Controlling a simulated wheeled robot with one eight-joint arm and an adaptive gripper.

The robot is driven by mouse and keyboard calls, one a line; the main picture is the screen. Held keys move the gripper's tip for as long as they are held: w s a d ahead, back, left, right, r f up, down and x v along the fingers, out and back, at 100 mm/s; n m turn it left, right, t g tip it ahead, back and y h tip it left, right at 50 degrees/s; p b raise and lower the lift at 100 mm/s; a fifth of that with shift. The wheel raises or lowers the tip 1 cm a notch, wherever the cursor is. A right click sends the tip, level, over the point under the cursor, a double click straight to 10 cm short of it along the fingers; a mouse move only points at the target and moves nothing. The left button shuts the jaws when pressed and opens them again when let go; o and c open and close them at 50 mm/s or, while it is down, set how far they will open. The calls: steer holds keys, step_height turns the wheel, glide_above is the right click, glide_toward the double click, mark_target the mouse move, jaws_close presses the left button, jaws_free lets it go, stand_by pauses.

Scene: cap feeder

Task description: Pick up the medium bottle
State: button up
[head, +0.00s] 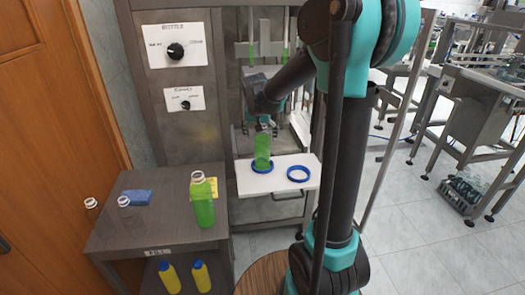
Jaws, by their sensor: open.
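A green see-through bottle (262,153) stands upright on the white shelf of the machine, at the left blue ring (262,168). A larger-looking green bottle (203,206) with a pale neck stands upright on the grey table at left. No label shows which bottle is the medium one. My gripper (265,127) is open at the top of the bottle on the shelf. Its fingertips are small and partly hidden, so I cannot tell whether they touch the bottle neck.
The white shelf (282,181) has a second, empty blue ring (298,174) at right. The grey table (160,226) also holds a blue sponge (137,197), a yellow piece behind the green bottle, and clear bottles (124,208) at left. Yellow bottles (170,279) stand below. The machine panel rises behind.

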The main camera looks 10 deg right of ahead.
steer(key=shift+d+x, duration=0.2)
steer(key=shift+x, duration=2.6)
steer(key=shift+w, duration=0.1)
steer(key=c, duration=1.8)
steer(key=shift+o, duration=0.2)
steer(key=shift+r, duration=0.15)
